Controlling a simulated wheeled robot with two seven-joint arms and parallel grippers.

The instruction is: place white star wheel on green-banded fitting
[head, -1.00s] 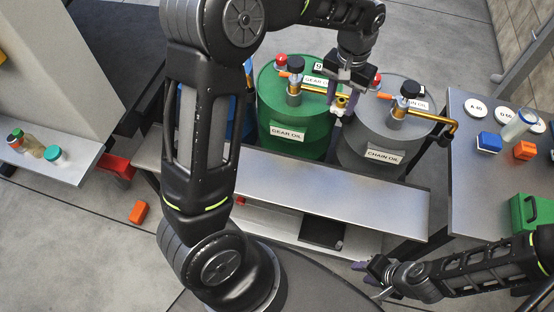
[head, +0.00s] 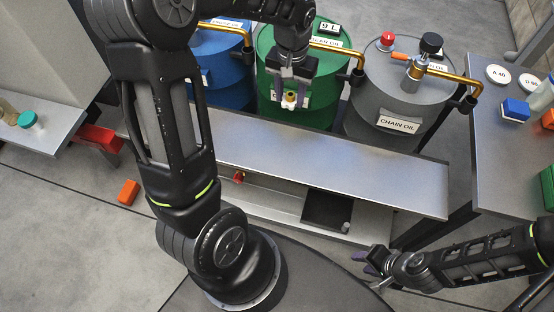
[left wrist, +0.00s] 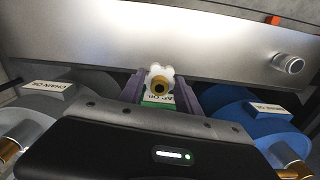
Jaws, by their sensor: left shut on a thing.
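My left gripper (head: 290,97) is shut on the white star wheel (left wrist: 159,72), which has a brass hub. In the head view the wheel (head: 289,100) is held in the air in front of the green drum (head: 303,113). In the left wrist view it sits between the purple fingers, apart from any fitting.
The silver bench top (head: 340,165) is mostly clear. A blue drum (head: 222,70) and a grey drum (head: 392,105) flank the green one, with brass pipes. A side table (head: 500,130) carries blocks and round labels. An orange block (head: 128,191) lies on the floor.

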